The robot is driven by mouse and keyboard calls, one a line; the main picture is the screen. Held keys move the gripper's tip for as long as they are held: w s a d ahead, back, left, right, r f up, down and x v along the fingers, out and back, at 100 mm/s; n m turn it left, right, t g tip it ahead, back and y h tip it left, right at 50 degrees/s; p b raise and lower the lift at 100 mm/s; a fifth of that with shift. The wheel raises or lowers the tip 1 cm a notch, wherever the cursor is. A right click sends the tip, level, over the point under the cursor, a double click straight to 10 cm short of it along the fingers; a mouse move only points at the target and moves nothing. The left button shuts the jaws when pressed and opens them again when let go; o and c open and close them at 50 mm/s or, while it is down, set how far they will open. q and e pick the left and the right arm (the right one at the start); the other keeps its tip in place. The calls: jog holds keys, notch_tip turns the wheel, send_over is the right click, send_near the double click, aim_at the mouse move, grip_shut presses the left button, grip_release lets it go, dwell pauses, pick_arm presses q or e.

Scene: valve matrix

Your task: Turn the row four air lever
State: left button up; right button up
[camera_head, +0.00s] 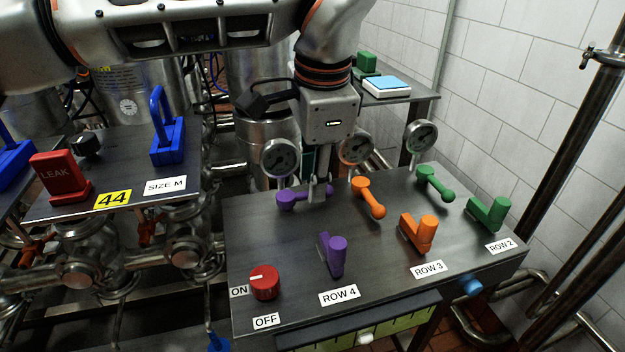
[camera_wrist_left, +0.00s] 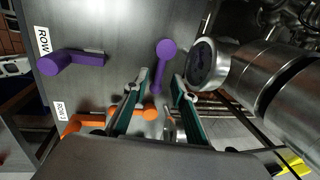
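Two purple levers belong to the column labelled ROW 4. The rear purple lever (camera_head: 290,197) has a round end and lies sideways on the dark panel. The front purple lever (camera_head: 333,256) is a bent handle beside the ROW 4 label (camera_head: 339,295). My left gripper (camera_head: 320,192) points down at the rear purple lever, near its right end. In the left wrist view its two fingers (camera_wrist_left: 161,80) are apart, with the rear purple lever (camera_wrist_left: 161,66) showing between their tips. I cannot tell whether they touch it. The front purple lever (camera_wrist_left: 72,60) is clear of the fingers. My right gripper is not seen.
Orange levers (camera_head: 368,198) of ROW 3 and green levers (camera_head: 434,183) of ROW 2 stand to the right. Gauges (camera_head: 280,158) rise along the panel's rear edge, close to my left gripper. A red knob (camera_head: 265,283) sits at front left.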

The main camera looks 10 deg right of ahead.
pick_arm(q)
notch_tip(320, 180, up, 10)
jog(key=s, duration=0.2)
jog(key=shift+r, duration=0.25)
jog(key=shift+d, duration=0.1)
